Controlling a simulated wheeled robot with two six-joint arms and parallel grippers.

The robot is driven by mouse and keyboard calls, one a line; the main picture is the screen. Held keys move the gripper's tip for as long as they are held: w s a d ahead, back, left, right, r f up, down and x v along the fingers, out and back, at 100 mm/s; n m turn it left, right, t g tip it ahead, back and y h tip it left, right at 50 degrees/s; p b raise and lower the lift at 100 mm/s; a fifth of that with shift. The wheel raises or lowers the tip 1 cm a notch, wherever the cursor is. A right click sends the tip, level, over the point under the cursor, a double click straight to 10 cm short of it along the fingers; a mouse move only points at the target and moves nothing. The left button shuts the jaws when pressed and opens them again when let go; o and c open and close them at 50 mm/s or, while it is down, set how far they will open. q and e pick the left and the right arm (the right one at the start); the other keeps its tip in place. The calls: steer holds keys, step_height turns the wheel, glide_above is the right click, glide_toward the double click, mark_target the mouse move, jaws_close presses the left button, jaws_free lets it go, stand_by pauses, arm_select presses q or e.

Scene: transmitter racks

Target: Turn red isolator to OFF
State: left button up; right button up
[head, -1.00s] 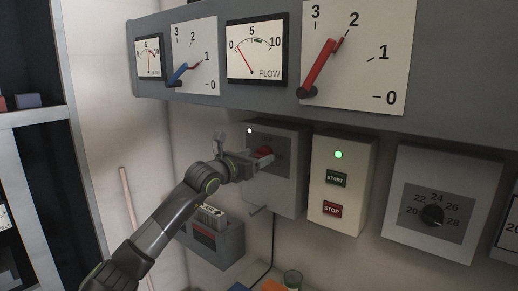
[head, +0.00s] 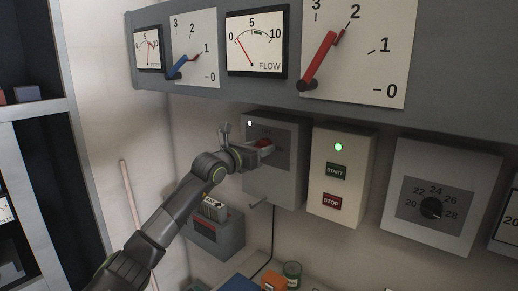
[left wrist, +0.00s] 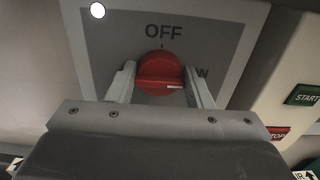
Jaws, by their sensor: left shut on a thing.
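The red isolator knob (head: 264,143) is on the grey front plate of a grey wall box (head: 287,178). In the left wrist view the red knob (left wrist: 160,70) sits between the two fingers of my left gripper (left wrist: 161,84), which is shut on it. The word OFF is printed above the knob, with a small tick below it. A short white mark on the knob lies toward its right side. A letter to the right is partly hidden by a finger. My left gripper (head: 257,152) reaches the box from the left in the head view. My right gripper is not in view.
A white lamp (left wrist: 97,10) glows on the isolator box. To its right are a START/STOP box (head: 341,186) with a green light and a dial box (head: 457,170). Gauges and levers hang on the grey panel (head: 290,92) above. A small grey box (head: 217,238) is below.

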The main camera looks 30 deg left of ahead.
arm_select(q)
steer(key=n+b, duration=1.2)
steer(key=b, duration=0.1)
steer(key=n+b, duration=0.6)
steer(key=b, duration=0.1)
steer(key=shift+a+f, duration=0.25)
steer(key=shift+f, duration=0.1)
stand_by(0.3)
steer(key=o, duration=1)
steer(key=shift+c, duration=0.2)
